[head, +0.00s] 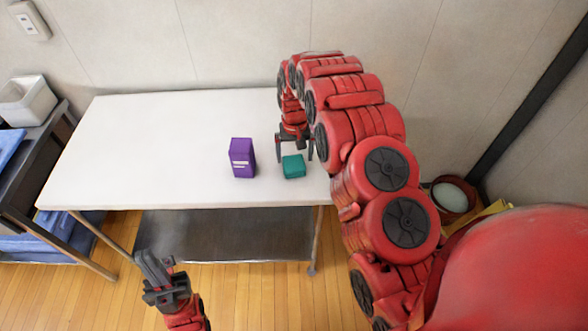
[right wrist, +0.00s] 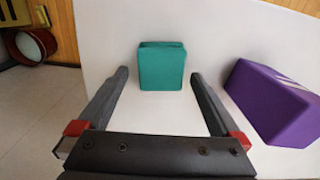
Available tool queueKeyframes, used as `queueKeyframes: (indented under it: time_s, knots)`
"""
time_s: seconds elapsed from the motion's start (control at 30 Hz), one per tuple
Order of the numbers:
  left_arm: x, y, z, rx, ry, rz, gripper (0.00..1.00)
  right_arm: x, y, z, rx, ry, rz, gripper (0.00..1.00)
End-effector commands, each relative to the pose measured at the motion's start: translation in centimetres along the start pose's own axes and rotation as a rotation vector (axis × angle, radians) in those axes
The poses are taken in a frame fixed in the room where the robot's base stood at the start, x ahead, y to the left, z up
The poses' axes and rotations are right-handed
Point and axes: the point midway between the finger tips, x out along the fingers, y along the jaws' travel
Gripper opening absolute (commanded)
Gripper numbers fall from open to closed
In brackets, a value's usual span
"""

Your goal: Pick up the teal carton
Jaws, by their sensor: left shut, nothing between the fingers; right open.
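The teal carton (head: 293,167) is a small block on the white table near its front right edge. In the right wrist view the teal carton (right wrist: 162,67) sits just beyond and between the fingertips, with gaps on both sides. My right gripper (head: 295,155) is open and empty, reaching down to the table behind the carton; its two fingers also show in the right wrist view (right wrist: 160,75). My left gripper (head: 152,266) is shut and empty, low in front of the table, away from the carton.
A taller purple carton (head: 242,158) stands left of the teal one; it also shows in the right wrist view (right wrist: 272,102). The rest of the white table (head: 150,145) is bare. A dark cart with a white bin (head: 28,103) stands at the left. A red round container (head: 453,197) is at the right.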

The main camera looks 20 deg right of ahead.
Motion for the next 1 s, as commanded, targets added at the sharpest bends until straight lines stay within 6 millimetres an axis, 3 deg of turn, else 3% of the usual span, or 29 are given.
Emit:
queueKeyframes:
  time_s: [0.27,0.47,0.7,1.0]
  knots:
    - [2.5,-0.1,-0.4,0.000,0.000,0.000,0.00,2.3,-0.2,-0.2,-0.001,0.000,0.000,1.00]
    - [3.0,-0.1,-0.5,0.000,0.000,0.000,0.00,4.4,-0.2,-0.2,-0.001,0.001,0.000,1.00]
    - [2.9,-0.1,-0.5,0.000,0.000,0.000,0.00,4.6,-0.2,-0.2,0.000,0.002,0.000,1.00]
    - [2.9,-0.1,-0.5,0.000,0.000,0.000,0.00,4.6,-0.2,-0.2,0.000,0.001,0.000,0.46]
